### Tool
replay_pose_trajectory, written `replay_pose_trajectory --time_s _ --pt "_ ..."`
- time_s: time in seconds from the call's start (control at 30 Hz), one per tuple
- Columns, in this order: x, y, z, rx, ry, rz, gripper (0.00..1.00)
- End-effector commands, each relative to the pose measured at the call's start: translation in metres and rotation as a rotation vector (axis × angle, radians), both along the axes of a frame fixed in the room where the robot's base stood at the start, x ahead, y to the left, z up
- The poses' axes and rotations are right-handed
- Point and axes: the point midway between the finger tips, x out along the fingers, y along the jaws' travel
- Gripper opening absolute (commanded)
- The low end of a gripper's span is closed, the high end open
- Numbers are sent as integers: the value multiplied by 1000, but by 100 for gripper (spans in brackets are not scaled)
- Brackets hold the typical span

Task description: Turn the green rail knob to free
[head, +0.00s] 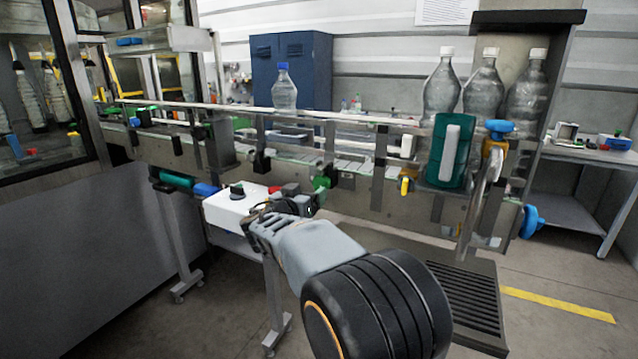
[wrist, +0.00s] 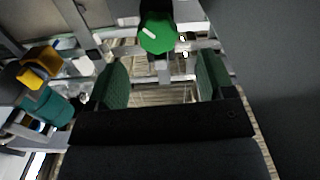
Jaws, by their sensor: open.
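A round green knob (wrist: 158,35) with a white pointer mark is at the top of the wrist view.
A white control box (head: 228,208) with a black knob stands left of my gripper. The conveyor rail (head: 270,113) runs across behind it. A clear bottle (head: 284,92) stands on the conveyor. Several large bottles (head: 483,85) stand at the right, near a teal part (head: 437,150).

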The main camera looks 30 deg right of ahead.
Motion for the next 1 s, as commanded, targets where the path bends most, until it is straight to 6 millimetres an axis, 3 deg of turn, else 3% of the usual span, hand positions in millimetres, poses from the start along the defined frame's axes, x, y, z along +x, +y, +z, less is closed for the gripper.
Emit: replay_pose_trajectory --time_s 0.3,0.83,1.0 --pt "21 -42 1 0 0 -6 75" --pt "26 -54 0 0 1 -5 75" --pt "26 -54 0 0 1 -6 59"
